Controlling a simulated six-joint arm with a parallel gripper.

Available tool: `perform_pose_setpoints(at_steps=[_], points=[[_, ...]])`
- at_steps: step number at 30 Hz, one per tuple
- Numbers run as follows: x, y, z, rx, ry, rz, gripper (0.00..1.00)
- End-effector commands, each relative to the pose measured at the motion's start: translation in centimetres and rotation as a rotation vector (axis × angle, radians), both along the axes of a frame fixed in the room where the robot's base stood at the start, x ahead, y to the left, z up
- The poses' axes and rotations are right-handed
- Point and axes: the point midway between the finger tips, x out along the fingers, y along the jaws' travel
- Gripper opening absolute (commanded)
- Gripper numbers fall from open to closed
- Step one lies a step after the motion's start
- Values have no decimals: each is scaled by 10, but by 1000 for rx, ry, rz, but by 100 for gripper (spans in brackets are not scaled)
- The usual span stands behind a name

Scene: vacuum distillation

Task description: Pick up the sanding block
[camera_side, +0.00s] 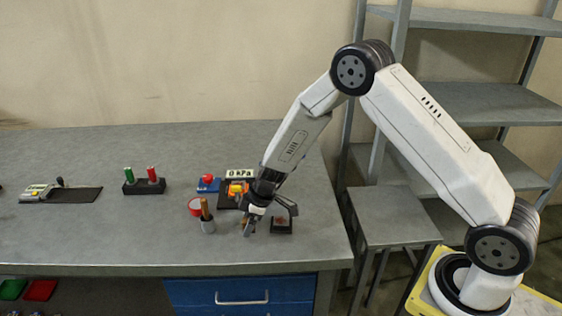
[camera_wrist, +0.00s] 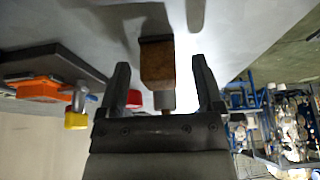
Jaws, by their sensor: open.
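My gripper (camera_side: 250,226) is open, low over the front right of the bench. In the wrist view my gripper (camera_wrist: 163,85) has its two dark fingers on either side of a brown, block-like piece (camera_wrist: 157,62) with a dark far end and a pale, narrower near part. No finger is clearly touching it. I cannot tell for sure that this is the sanding block.
Behind my gripper is a black board with an orange and yellow valve (camera_side: 237,189) and a "0 kPa" display (camera_side: 240,174). A red ring-like piece (camera_side: 195,206) and a rack with green and red pieces (camera_side: 144,186) are left. The front left bench is clear.

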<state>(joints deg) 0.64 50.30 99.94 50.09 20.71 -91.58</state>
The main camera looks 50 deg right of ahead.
Motion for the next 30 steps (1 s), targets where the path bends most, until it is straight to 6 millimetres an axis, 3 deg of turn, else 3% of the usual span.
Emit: perform_pose_setpoints(at_steps=[9,11,17,18,30], points=[[0,0,0,0,0,0,85],[0,0,0,0,0,0,69],[0,0,1,0,0,0,6],[0,0,1,0,0,0,0],[0,0,3,0,-1,0,0]])
